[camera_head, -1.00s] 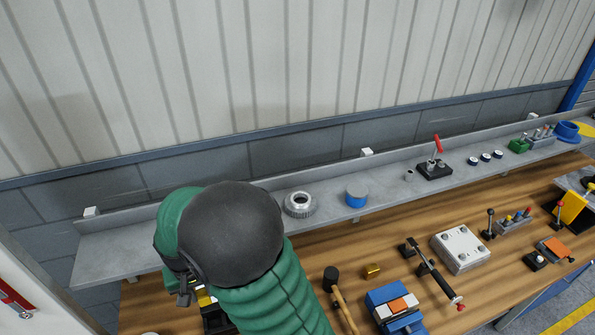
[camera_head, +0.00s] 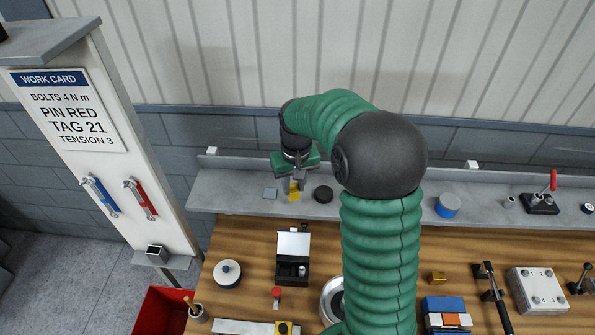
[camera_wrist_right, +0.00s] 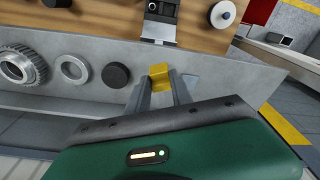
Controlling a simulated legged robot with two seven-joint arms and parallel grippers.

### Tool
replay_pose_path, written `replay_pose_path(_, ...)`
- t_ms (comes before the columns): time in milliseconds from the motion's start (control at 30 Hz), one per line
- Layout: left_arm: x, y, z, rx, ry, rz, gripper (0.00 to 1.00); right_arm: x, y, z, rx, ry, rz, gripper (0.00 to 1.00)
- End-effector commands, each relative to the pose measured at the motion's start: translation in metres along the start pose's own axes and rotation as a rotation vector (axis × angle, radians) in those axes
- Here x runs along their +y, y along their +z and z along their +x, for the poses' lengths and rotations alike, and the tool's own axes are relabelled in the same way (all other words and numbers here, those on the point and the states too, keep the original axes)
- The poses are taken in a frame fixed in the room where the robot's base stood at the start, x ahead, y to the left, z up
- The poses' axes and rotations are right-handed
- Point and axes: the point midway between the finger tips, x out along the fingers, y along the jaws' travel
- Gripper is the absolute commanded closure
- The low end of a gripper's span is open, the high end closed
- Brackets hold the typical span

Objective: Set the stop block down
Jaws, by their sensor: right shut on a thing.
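The stop block, a small yellow block (camera_head: 295,190), is at my right gripper (camera_head: 297,180) over the grey wall shelf (camera_head: 235,193) in the head view. In the right wrist view, the yellow block (camera_wrist_right: 160,74) sits between the tips of the right gripper's two grey fingers (camera_wrist_right: 160,85), which are shut on it. I cannot tell whether its underside touches the shelf. A flat grey square (camera_head: 270,193) lies on the shelf just left of the block. A black disc (camera_head: 323,194) lies just to its right. My left gripper is not in view.
My green right arm hides part of the shelf and bench. Below, the wooden bench (camera_head: 255,235) holds an open black box (camera_head: 292,268) and a white round part (camera_head: 228,273). A white work-card panel (camera_head: 120,170) stands left.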

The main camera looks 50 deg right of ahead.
Motion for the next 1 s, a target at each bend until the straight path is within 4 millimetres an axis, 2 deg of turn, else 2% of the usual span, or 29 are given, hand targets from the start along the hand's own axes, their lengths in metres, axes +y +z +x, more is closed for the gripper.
replay_pose_path(33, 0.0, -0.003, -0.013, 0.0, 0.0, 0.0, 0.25, 0.004, -0.013, -0.003, -0.003, -0.001, 0.002, 1.0)
replay_pose_path(267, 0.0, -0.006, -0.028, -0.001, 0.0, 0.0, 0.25, 0.012, -0.042, 0.007, -0.001, 0.0, 0.002, 1.0)
replay_pose_path(367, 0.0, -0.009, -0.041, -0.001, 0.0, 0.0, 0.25, 0.01, -0.037, 0.026, -0.005, 0.0, -0.001, 1.0)
replay_pose_path(467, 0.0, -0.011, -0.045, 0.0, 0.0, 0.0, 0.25, 0.01, -0.036, 0.04, -0.001, 0.0, 0.001, 1.0)
replay_pose_path(767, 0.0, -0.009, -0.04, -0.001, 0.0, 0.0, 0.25, 0.012, -0.036, 0.047, 0.001, -0.001, 0.001, 1.0)
replay_pose_path(800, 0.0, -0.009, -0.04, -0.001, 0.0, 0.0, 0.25, 0.012, -0.036, 0.047, 0.002, 0.0, 0.001, 0.71)
replay_pose_path(933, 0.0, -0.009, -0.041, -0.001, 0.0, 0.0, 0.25, 0.012, -0.036, 0.046, 0.001, 0.0, 0.001, 0.54)
replay_pose_path(1000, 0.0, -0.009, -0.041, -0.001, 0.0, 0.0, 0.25, 0.011, -0.036, 0.046, 0.001, 0.0, 0.001, 0.52)
